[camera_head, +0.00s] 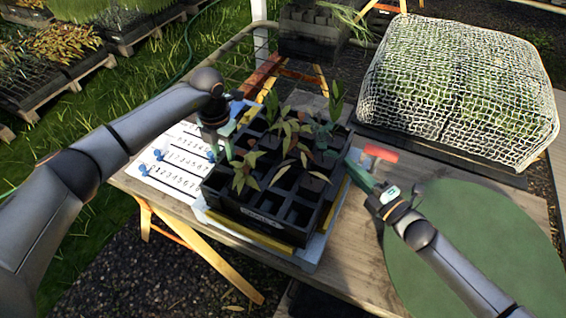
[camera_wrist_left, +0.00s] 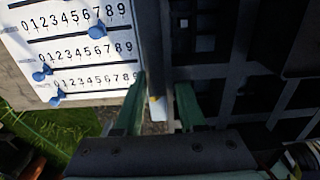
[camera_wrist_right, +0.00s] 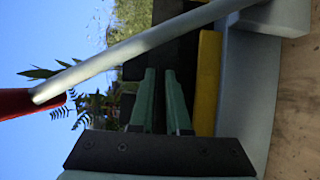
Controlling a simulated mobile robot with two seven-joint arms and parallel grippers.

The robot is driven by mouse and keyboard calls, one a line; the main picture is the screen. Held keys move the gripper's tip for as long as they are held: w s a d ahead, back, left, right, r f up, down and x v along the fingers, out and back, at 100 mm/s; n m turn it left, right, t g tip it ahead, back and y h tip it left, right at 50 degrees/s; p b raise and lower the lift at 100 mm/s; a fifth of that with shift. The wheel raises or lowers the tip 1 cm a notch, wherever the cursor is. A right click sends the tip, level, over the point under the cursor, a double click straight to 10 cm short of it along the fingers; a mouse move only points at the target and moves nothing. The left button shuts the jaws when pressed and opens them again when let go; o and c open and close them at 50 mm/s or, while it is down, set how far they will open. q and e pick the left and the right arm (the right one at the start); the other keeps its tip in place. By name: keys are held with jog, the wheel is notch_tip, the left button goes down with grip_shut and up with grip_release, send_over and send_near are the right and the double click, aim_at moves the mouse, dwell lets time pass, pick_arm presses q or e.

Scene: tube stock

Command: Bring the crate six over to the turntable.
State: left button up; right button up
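The black crate (camera_head: 236,207) holds leafy seedlings in some of its square cells; others are empty. Its front label is too small to read surely. It rests on a yellow-edged pale base (camera_head: 305,258). The turntable seems to be the flat, empty green disc (camera_head: 480,255) at right. My left gripper (camera_head: 222,152) is at the crate's left side; in the left wrist view its fingers (camera_wrist_left: 160,103) stand apart along the crate's edge. My right gripper (camera_head: 358,175) is low beside the crate's right side; its fingers (camera_wrist_right: 162,100) show a narrow gap, pointing at the dark wall.
A red-handled tool (camera_head: 381,152) is beside my right gripper. A numbered white board (camera_head: 172,172) with blue pegs lies left of the crate. A net-covered plant bed (camera_head: 455,85) stands at the back right. The wooden tabletop (camera_head: 360,270) is bare in front.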

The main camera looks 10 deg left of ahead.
pick_arm(q)
grip_shut()
dwell(1.0)
jog(key=shift+w+r, duration=0.1)
jog(key=shift+r, duration=0.1)
